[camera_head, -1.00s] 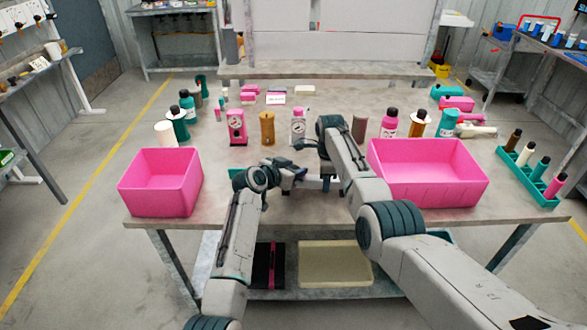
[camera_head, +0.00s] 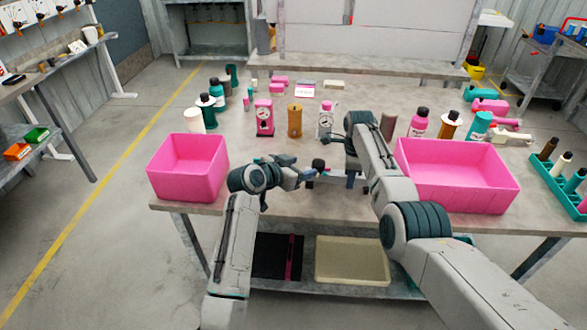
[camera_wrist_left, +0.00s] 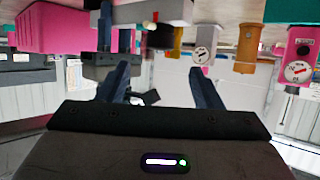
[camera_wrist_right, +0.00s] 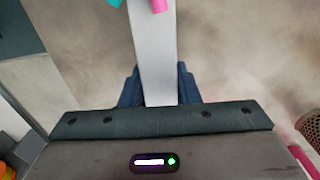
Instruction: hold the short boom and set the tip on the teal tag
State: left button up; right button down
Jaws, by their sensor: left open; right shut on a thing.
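The short boom (camera_wrist_right: 157,55) is a plain light-grey bar in the right wrist view. My right gripper (camera_wrist_right: 158,88) is shut on its lower end, and the bar runs up out of the picture. The right fingers are mostly hidden there. My left gripper (camera_head: 312,174) is open just left of this bar; its spread fingers show in the left wrist view (camera_wrist_left: 160,88). A teal bit (camera_wrist_right: 113,3) and a pink piece lie at the right wrist view's top edge. I cannot tell whether the teal is the tag.
Pink bins stand at left (camera_head: 188,180) and right (camera_head: 455,190). Behind the grippers stand a pink gauge pump (camera_head: 264,118), a gold cylinder (camera_head: 295,120) and a white gauge pump (camera_head: 326,119). A teal rack (camera_head: 560,185) is at far right. The front strip between the bins is mostly bare.

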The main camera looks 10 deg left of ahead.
pick_arm(q)
jog(key=shift+v, duration=1.4)
pick_arm(e)
jog(key=c, duration=1)
grip_release()
jog(key=shift+r, duration=0.1)
